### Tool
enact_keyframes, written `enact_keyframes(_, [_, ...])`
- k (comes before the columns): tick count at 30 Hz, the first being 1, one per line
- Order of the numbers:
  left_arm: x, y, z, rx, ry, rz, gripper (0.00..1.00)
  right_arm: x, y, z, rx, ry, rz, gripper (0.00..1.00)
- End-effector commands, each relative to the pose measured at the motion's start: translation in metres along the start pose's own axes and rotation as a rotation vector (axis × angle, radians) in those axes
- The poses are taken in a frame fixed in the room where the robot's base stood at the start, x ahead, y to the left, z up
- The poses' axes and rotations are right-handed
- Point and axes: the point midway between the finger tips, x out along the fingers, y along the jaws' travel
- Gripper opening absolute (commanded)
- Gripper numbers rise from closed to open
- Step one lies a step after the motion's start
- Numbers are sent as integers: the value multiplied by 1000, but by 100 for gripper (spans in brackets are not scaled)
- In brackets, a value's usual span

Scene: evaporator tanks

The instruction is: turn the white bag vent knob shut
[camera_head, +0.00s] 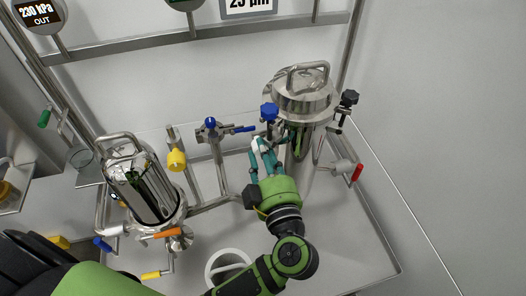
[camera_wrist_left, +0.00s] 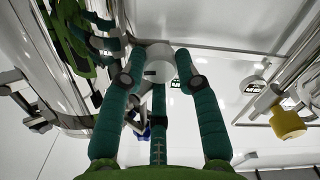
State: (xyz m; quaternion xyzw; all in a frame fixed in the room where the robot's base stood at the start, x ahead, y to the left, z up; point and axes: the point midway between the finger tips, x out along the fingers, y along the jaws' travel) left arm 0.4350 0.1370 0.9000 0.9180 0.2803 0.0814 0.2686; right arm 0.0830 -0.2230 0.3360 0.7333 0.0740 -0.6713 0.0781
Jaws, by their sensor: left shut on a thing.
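My left gripper (camera_head: 262,147) reaches up to the left side of the tall steel filter vessel (camera_head: 302,145). Its teal fingers are closed around a small white knob (camera_head: 257,141). The left wrist view shows the white knob (camera_wrist_left: 158,62) between the fingertips, with fingers on both sides and one below. The fingers partly cover the knob, so its turn angle cannot be read. My right gripper is not in view.
A blue knob (camera_head: 269,111) sits just above the gripper, and a black knob (camera_head: 349,97) is right of the vessel lid. A blue-handled valve (camera_head: 211,123) and a yellow knob (camera_head: 176,160) stand to the left. A red-handled valve (camera_head: 357,172) is at right.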

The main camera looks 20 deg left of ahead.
Motion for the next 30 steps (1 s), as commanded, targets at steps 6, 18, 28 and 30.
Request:
enact_keyframes(6, [0, 0, -2, -161, 1, -5, 0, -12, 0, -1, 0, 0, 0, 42])
enact_keyframes(18, [0, -1, -1, -416, 3, -4, 0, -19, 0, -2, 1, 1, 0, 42])
enact_keyframes(28, [0, -1, -1, -496, 4, -3, 0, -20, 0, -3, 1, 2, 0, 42])
enact_keyframes(30, [0, -1, -1, -500, 4, -3, 0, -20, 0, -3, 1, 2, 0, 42])
